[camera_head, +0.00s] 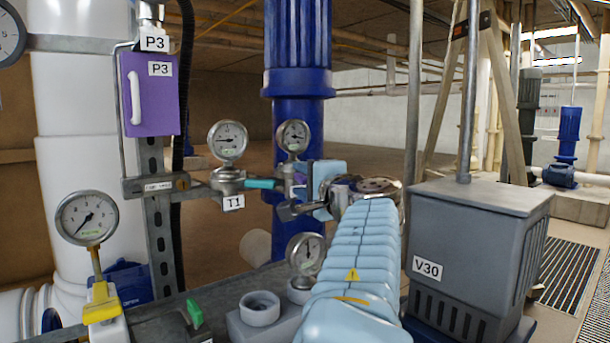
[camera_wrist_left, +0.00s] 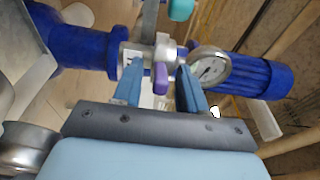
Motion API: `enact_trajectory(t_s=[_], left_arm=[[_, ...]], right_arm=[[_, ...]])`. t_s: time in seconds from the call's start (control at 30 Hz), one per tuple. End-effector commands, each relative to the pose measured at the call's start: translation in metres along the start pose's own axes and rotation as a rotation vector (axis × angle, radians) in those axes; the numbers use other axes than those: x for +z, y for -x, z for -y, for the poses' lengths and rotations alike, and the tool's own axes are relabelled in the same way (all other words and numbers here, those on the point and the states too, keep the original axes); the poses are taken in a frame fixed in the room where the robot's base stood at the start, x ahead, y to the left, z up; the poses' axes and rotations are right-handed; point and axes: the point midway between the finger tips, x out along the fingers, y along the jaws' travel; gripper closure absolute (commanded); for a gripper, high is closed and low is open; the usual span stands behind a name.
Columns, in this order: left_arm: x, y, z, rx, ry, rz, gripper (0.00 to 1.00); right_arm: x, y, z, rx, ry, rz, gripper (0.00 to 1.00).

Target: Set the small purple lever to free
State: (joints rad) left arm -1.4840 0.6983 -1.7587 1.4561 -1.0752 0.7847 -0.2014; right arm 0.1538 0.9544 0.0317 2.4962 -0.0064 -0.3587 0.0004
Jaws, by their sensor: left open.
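The small purple lever (camera_wrist_left: 160,78) shows in the left wrist view. It hangs from a metal valve fitting (camera_wrist_left: 164,50) and lies between the two blue fingers of my left gripper (camera_wrist_left: 160,72). The fingers stand apart on either side of it, and I see no clear contact. In the head view my left gripper (camera_head: 302,200) is at the pipe fittings by the blue column, and the lever is small and mostly hidden there. The lever's position marking cannot be read. My right gripper is not in view.
A teal-handled valve (camera_head: 262,184) marked T1 is just left of the gripper. Pressure gauges (camera_head: 228,140) stand close around it. A purple P3 box (camera_head: 150,95) hangs at upper left. A grey V30 box (camera_head: 470,250) stands at right. The thick blue column (camera_head: 297,90) is behind.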

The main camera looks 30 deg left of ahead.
Motion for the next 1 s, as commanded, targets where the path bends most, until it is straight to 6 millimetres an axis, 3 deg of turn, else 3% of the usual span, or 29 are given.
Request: enact_trajectory(t_s=[0.37, 0.63, 0.9, 1.0], left_arm=[[0.000, -0.006, 0.000, 0.000, 0.000, 0.001, 0.60], [0.000, -0.006, 0.000, 0.000, 0.000, 0.001, 1.00], [0.000, -0.006, -0.001, 0.000, 0.001, 0.000, 1.00], [0.003, -0.006, -0.004, 0.003, 0.005, -0.028, 1.00]], right_arm=[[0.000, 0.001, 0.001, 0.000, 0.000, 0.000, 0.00], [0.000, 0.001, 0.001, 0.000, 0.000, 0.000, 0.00], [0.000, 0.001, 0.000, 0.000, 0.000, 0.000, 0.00], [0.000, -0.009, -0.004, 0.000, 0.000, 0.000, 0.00]])
